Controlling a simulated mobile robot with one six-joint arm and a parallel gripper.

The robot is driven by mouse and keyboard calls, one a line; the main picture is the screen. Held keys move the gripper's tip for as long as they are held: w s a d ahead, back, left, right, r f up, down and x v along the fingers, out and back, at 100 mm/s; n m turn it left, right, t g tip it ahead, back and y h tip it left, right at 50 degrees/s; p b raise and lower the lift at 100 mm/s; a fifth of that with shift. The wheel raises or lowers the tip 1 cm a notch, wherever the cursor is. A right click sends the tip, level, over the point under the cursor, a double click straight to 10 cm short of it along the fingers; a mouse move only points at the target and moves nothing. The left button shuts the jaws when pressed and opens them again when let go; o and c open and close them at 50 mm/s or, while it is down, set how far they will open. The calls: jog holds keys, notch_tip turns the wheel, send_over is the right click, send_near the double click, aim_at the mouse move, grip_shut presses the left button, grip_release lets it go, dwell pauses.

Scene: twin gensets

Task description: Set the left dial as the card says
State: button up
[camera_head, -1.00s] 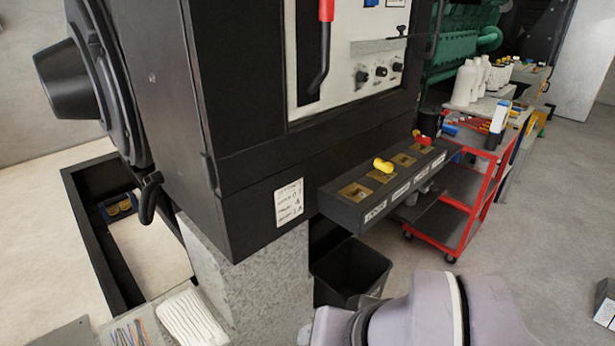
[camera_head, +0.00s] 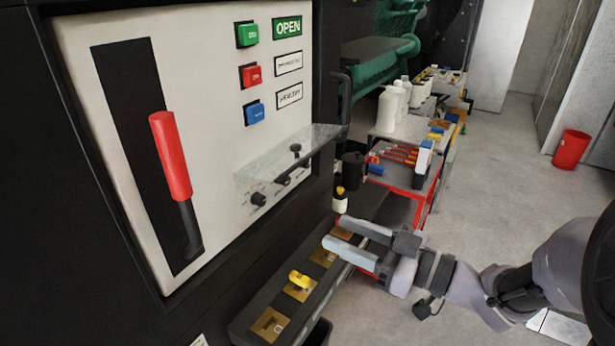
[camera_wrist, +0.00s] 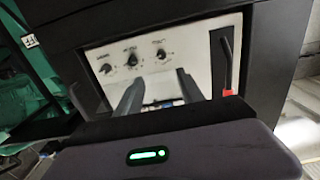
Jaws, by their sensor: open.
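The left dial (camera_head: 258,199) is a small black knob at the left end of a row of three on the pale panel (camera_head: 215,60). The row also shows in the wrist view, which is turned about upside down, so the left dial (camera_wrist: 161,54) is at the right there. Dial markings are too small to read. A clear pane (camera_head: 275,157) juts out above the dials. My gripper (camera_head: 337,232) is open and empty, right of and below the dials, apart from the panel. Only a white edge of the card (camera_head: 198,341) shows at the bottom.
A red-handled lever (camera_head: 171,155) stands left of the dials. Below them a dark ledge bears brass plates and a yellow key-like handle (camera_head: 300,279). A black bar handle (camera_head: 345,100) sticks out at the panel's right. A red cart (camera_head: 420,190) stands behind my gripper.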

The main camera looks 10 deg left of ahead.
aim_at(263, 202)
jog(key=x, duration=0.5)
jog(key=b+x, duration=0.1)
jog(key=x, duration=0.4)
jog(key=b+x, duration=0.1)
jog(key=x, duration=0.4)
jog(key=shift+s+a, duration=0.2)
jog(key=shift+a, duration=0.25)
jog(key=shift+w+a, duration=0.25)
jog(key=shift+a, duration=0.2)
grip_shut()
